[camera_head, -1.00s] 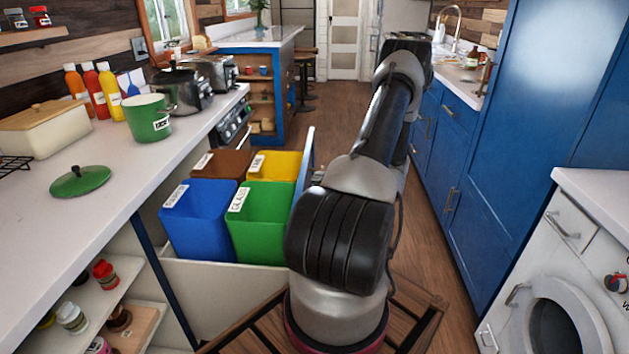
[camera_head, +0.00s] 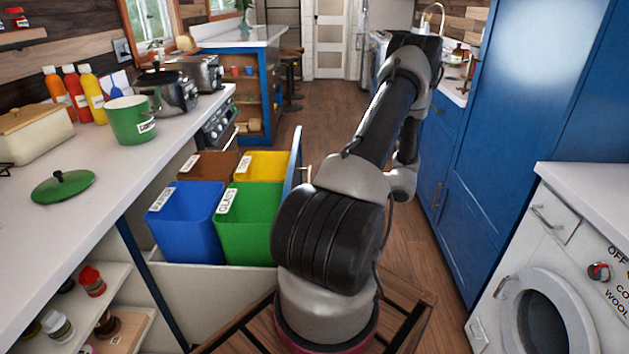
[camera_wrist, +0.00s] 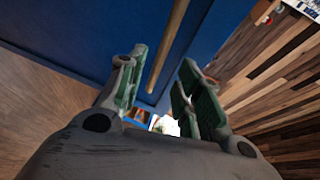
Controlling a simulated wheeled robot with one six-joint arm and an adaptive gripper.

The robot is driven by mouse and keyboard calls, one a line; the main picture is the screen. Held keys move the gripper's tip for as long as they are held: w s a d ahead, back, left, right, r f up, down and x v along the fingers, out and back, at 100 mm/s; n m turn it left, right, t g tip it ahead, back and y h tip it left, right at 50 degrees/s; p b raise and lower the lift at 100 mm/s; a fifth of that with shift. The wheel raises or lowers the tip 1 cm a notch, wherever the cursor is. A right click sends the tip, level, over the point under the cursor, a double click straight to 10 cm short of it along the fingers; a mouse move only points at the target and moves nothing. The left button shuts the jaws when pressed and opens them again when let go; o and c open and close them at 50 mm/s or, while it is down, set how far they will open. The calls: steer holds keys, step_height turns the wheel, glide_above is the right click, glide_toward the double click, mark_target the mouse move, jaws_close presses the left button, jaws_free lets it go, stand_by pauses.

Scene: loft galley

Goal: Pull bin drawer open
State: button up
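The bin drawer (camera_head: 215,277) stands pulled out from under the left counter. It holds a blue bin (camera_head: 186,222), a green bin (camera_head: 246,225), a brown bin (camera_head: 208,165) and a yellow bin (camera_head: 268,165). Its blue front panel (camera_head: 293,178) shows nearly edge-on, with a handle (camera_head: 305,168) on its outer side. In the wrist view, my gripper (camera_wrist: 163,92) is open and empty. A brass bar handle (camera_wrist: 170,45) on a blue panel (camera_wrist: 95,35) appears between the fingers, seemingly beyond their tips. In the head view, my arm hides the gripper.
A white washing machine (camera_head: 545,300) and blue cabinets (camera_head: 500,130) line the right side. The left counter (camera_head: 95,205) carries a green pot (camera_head: 131,120), its lid (camera_head: 63,186) and several bottles. Wooden floor (camera_head: 325,115) runs clear down the aisle.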

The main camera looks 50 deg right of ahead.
steer(key=v, duration=0.4)
steer(key=shift+s+d, duration=0.1)
steer(key=shift+s, duration=0.25)
